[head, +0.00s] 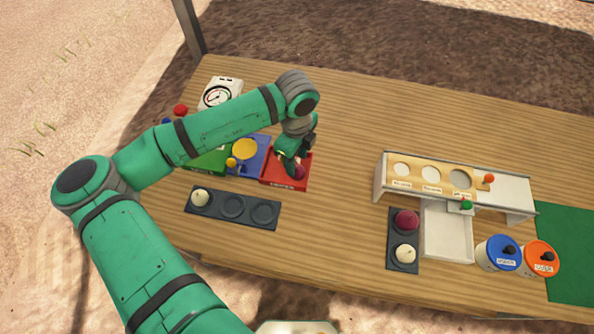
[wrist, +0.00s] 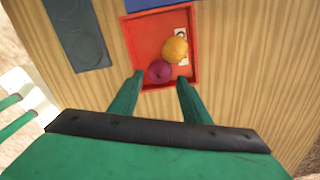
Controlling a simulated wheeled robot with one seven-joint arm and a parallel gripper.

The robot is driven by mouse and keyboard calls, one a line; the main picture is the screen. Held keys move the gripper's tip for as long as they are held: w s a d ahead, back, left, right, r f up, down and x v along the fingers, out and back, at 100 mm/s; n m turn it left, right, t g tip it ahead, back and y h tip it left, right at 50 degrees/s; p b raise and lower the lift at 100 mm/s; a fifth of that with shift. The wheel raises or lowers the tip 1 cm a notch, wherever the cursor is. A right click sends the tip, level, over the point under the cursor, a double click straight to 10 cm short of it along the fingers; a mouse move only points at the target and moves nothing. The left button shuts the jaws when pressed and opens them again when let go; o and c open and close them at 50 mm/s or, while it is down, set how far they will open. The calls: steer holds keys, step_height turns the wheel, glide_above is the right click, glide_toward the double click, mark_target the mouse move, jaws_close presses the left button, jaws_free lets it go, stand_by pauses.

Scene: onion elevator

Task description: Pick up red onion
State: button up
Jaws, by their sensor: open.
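A red onion (wrist: 160,71), dark purple, lies in the red tray (wrist: 147,38). It touches or nearly touches a yellow onion (wrist: 175,50) in the wrist view. In the head view this red onion (head: 299,172) shows partly beside my gripper (head: 291,160), in the red tray (head: 271,179). In the wrist view my gripper (wrist: 160,78) is open, with one fingertip on each side of the red onion and nothing held. Another red onion (head: 406,220) sits in a dark holder (head: 391,240) at the right.
A blue tray (head: 262,158) and a green tray (head: 208,160) stand left of the red one. A dark holder (head: 233,208) with a white onion (head: 200,197) lies in front. A sorting stand (head: 380,180), a blue-lidded can and an orange-lidded can stand right. The table middle is clear.

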mark_target(297, 168)
steer(key=shift+s+d+f, duration=0.1)
steer(key=shift+f, duration=2.15)
steer(key=c, duration=0.7)
steer(key=shift+r, duration=0.15)
steer(key=shift+r, duration=0.65)
steer(key=s+a+r, duration=0.8)
steer(key=a+r, duration=0.3)
steer(key=shift+s+a+r, duration=0.15)
steer(key=shift+r, duration=0.1)
